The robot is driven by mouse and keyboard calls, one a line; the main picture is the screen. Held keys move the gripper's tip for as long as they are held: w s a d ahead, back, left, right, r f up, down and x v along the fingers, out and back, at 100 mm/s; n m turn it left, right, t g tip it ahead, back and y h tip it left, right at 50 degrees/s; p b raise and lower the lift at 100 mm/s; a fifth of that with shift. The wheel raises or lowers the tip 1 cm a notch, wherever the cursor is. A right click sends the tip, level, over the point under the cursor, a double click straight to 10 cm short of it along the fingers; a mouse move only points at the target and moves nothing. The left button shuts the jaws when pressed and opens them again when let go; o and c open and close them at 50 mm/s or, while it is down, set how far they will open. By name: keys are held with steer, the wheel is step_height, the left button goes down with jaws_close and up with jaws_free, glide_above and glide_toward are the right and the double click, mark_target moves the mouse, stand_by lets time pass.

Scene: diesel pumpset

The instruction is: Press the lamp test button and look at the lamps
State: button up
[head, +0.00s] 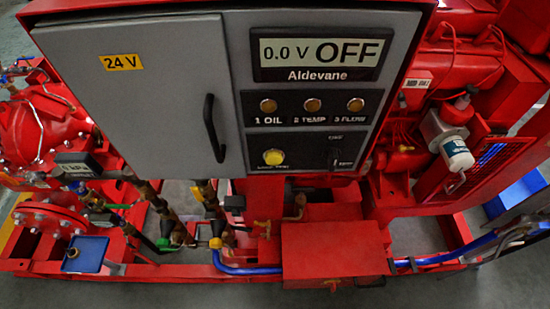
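A round yellow button (273,157) sits at the lower left of the black control panel (300,140). The small label under it is too blurred to read for sure. Above it are three lamps in a row: 1 OIL (268,105), 2 TEMP (312,104) and 3 FLOW (355,104). All three look dull amber, with no visible glow. The display (320,53) above them reads 0.0 V OFF. My gripper is not in view, and nothing covers the button or lamps.
A black door handle (213,128) stands out just left of the button. A selector switch (335,157) is to its right. The grey cabinet door (140,90) is shut. Red machinery, pipes and a red box (335,250) lie around and below the cabinet.

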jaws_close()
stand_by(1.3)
